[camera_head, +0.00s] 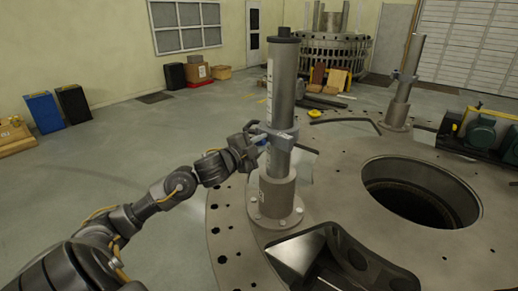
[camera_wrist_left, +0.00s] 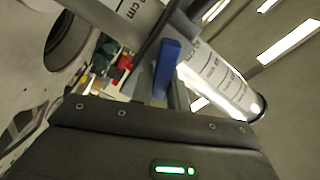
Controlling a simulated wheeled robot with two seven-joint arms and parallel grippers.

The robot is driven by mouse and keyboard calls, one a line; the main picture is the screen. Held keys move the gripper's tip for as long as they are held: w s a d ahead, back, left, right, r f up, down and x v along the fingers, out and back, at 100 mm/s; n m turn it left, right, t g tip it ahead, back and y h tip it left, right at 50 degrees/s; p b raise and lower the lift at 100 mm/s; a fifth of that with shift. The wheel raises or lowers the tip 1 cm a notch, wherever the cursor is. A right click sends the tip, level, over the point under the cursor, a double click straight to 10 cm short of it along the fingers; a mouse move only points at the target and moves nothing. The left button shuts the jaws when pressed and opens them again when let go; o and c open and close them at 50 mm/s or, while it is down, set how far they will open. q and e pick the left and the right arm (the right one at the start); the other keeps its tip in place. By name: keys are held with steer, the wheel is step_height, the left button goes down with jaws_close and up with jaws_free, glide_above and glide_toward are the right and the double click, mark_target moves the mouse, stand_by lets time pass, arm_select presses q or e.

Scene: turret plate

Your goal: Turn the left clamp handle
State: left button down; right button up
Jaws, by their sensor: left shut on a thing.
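The left clamp handle (camera_wrist_left: 168,62) is a small blue lever in the left wrist view, between my gripper's fingers. In the head view it shows as a small blue patch (camera_head: 259,139) beside the grey clamp (camera_head: 283,136) on the near upright post (camera_head: 284,85). My left gripper (camera_head: 254,137) reaches in from the left at the height of the clamp and is shut on the handle. The fingers partly hide the handle. My right gripper is in neither view.
The post stands on a bolted flange on the round turret plate (camera_head: 345,190), which has a large round hole. A second post (camera_head: 404,85) stands further right. A green motor (camera_head: 482,132) sits at the right edge. Boxes and bins stand by the far wall.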

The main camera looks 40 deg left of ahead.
arm_select(q)
steer(key=shift+f+m+b, duration=0.2)
steer(key=shift+m+b, duration=1.8)
steer(key=shift+m, duration=0.4)
steer(key=c, duration=1.4)
jaws_free()
steer(key=shift+o, duration=0.2)
steer(key=shift+s+f+b, duration=0.25)
steer(key=shift+s+b, duration=0.05)
steer(key=shift+s, duration=0.15)
steer(key=s+b, duration=0.2)
steer(key=s, duration=0.8)
steer(key=shift+a+r+b, duration=0.2)
steer(key=shift+b, duration=0.15)
